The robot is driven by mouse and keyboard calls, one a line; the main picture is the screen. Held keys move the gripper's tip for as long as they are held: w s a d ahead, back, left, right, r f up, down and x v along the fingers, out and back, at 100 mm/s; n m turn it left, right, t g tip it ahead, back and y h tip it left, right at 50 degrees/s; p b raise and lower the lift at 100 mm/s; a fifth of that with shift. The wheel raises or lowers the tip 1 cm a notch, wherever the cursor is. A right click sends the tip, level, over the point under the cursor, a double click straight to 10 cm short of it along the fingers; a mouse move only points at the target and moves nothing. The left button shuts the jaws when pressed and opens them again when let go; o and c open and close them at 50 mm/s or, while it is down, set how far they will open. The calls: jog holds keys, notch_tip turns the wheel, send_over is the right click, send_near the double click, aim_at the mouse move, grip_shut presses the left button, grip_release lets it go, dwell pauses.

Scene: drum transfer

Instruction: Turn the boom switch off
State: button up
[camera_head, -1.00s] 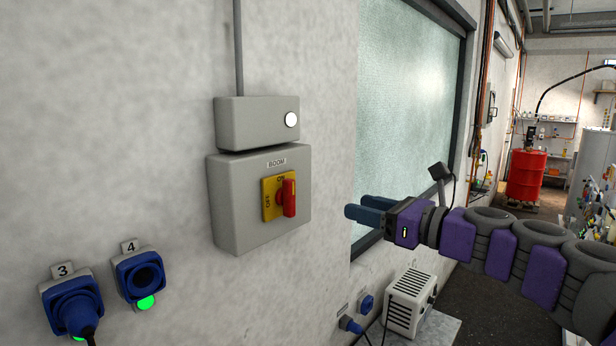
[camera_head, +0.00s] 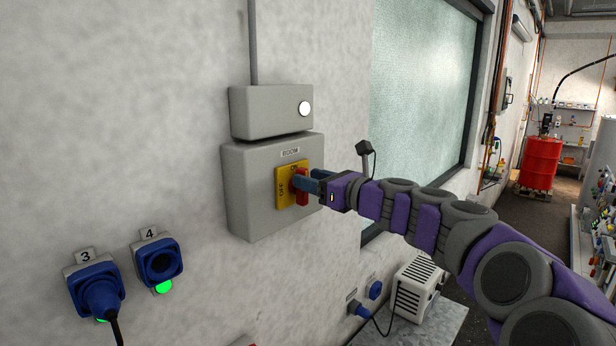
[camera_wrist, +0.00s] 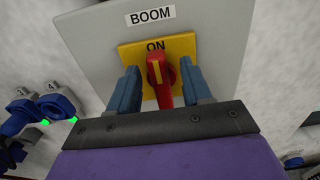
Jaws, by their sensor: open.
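The boom switch is a red rotary handle (camera_head: 301,188) on a yellow plate (camera_head: 285,187), mounted on a grey box (camera_head: 250,190) labelled BOOM. In the wrist view the red handle (camera_wrist: 160,78) stands upright, its yellow mark toward ON at the top of the yellow plate (camera_wrist: 183,46). My gripper (camera_head: 309,181) is at the switch. In the wrist view its two blue fingers (camera_wrist: 161,90) are open, one on each side of the handle, with small gaps visible. The OFF label is seen in the head view on the plate's left side.
A smaller grey box with a white round light (camera_head: 305,108) sits above the switch box. Blue sockets numbered 3 (camera_head: 95,290) and 4 (camera_head: 160,262) are on the wall lower left. A white heater-like unit (camera_head: 417,290) stands below my arm. A red drum (camera_head: 541,162) is far right.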

jog(key=shift+w+a, duration=0.3)
jog(key=shift+a, duration=0.3)
jog(key=shift+c, duration=0.3)
